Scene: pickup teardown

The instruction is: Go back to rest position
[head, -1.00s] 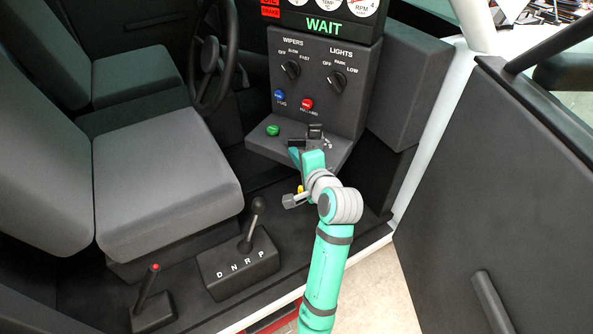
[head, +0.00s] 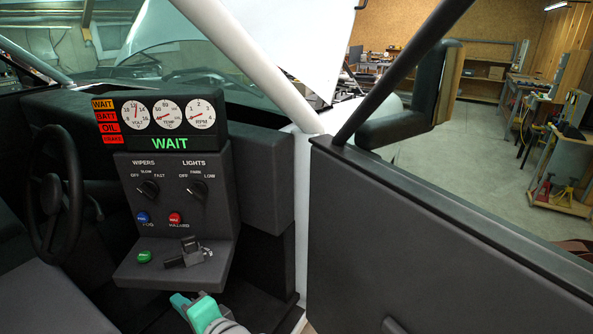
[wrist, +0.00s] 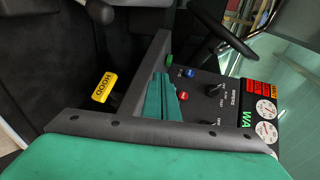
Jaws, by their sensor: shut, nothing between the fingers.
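My gripper (head: 188,302) is at the bottom of the head view, just below and in front of the console's lower ledge (head: 165,278). Its green fingers are together and hold nothing. The fingers also show in the wrist view (wrist: 162,98), in front of the console. A gap shows between the gripper and the dark key switch (head: 190,252) on the ledge. Most of my arm is out of the head view.
The console has a green button (head: 144,256), a blue FOG button (head: 142,218), a red HAZARD button (head: 175,218) and two knobs. Its display (head: 170,143) reads WAIT. The open door (head: 430,250) stands at right. A yellow HOOD handle (wrist: 105,87) shows in the wrist view.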

